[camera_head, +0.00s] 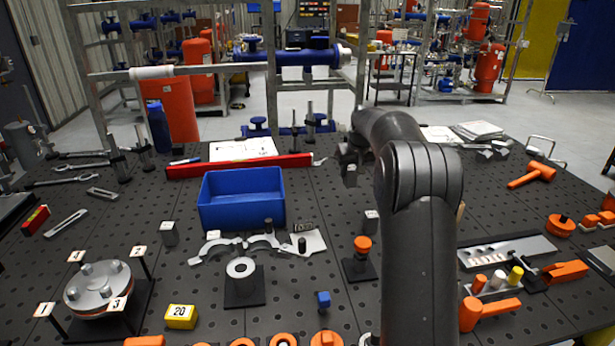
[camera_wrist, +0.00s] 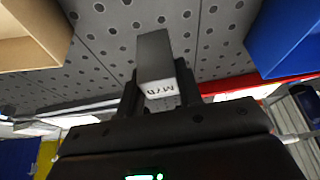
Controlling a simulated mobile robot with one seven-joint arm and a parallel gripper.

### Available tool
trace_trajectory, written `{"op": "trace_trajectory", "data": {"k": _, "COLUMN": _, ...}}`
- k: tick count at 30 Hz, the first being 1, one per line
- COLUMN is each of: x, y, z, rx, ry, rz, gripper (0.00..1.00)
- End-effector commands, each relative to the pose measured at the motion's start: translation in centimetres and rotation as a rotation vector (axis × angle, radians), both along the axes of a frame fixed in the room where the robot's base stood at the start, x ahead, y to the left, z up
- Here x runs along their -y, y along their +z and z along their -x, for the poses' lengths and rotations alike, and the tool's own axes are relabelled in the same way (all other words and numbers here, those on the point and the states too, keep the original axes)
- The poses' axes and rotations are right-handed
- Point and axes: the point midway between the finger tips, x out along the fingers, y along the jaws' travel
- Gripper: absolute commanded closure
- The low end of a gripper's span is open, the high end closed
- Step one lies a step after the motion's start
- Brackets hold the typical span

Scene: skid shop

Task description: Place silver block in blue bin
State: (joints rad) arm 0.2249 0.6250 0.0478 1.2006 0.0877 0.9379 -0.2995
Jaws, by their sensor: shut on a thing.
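The blue bin (camera_head: 243,213) stands open on the dark perforated table, left of the middle in the head view. A blue wall of it also shows at the upper right of the wrist view (camera_wrist: 285,35). My gripper (camera_head: 349,160) is above the table, right of the bin and slightly behind its front wall. In the wrist view its two fingers (camera_wrist: 160,100) are shut on the silver block (camera_wrist: 155,58), a grey block with dark lettering on its end face. In the head view the block (camera_head: 350,178) hangs small below the gripper, clear of the bin.
A red bar (camera_head: 240,166) lies behind the bin. Grey curved metal parts (camera_head: 265,242) and a fixture with a ring (camera_head: 241,268) are in front of it. Another grey block (camera_head: 168,234) stands left of the bin. Orange tools (camera_head: 490,310) crowd the right side.

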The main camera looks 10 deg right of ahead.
Motion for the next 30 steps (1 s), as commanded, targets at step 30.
{"op": "trace_trajectory", "data": {"k": 30, "x": -19.3, "y": 5.2, "z": -3.4, "rx": 0.001, "ry": 0.210, "rz": 0.000, "gripper": 1.00}}
